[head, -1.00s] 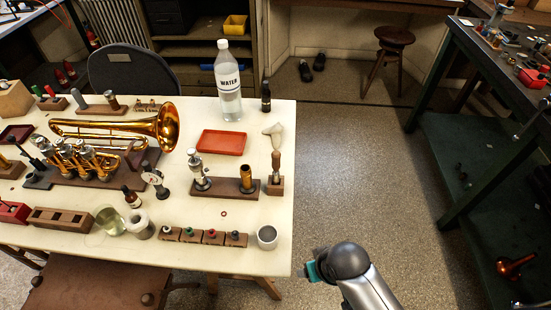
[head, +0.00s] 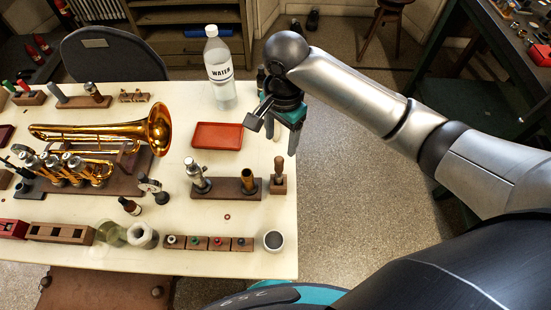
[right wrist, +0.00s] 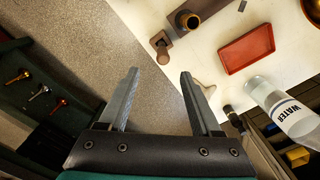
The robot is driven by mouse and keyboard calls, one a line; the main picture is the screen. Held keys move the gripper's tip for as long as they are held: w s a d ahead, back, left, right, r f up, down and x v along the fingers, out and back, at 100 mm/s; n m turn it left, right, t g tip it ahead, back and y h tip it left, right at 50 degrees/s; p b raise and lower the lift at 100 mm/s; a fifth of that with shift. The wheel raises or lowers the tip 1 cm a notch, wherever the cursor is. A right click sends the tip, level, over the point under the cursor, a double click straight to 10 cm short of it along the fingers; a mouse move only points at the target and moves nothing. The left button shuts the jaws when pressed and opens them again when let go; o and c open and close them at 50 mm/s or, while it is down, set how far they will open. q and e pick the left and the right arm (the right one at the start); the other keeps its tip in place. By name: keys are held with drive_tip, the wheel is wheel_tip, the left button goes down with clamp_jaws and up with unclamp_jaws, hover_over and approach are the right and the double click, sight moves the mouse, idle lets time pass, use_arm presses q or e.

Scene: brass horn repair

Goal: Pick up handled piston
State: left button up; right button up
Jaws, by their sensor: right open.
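No piece is labelled as the handled piston. A silver piston-like part (head: 198,177) stands upright at the left end of a dark wooden stand (head: 222,190). An upright brass tube (head: 248,182) is at its right end and shows in the right wrist view (right wrist: 186,20). Beside the stand, a wooden-handled piece (head: 279,166) stands in a small block (head: 278,185), near the table's right edge. My right gripper (head: 274,132) is open and empty above that edge, beyond these pieces; its spread fingers show in the right wrist view (right wrist: 160,73). My left gripper is out of view.
A red tray (head: 217,135) and a water bottle (head: 220,75) are left of my right gripper. A pale object (right wrist: 206,87) lies near one finger in the right wrist view. A brass horn (head: 100,132) fills the left side; a grey cup (head: 273,241) stands in front.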

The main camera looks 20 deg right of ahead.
sight(279, 167)
drive_tip(key=shift+w+d+f+m, duration=0.2)
drive_tip(key=shift+w+d+m, duration=0.1)
wheel_tip(279, 167, down, 8)
drive_tip(key=shift+b, duration=0.95)
drive_tip(key=shift+w+a+f+b, duration=0.15)
drive_tip(key=shift+f+b, duration=0.25)
drive_tip(key=shift+f, duration=1.15)
drive_tip(key=shift+w+a+f+b, duration=0.1)
drive_tip(key=shift+f+b, duration=0.3)
drive_tip(key=shift+f, duration=1.15)
clamp_jaws()
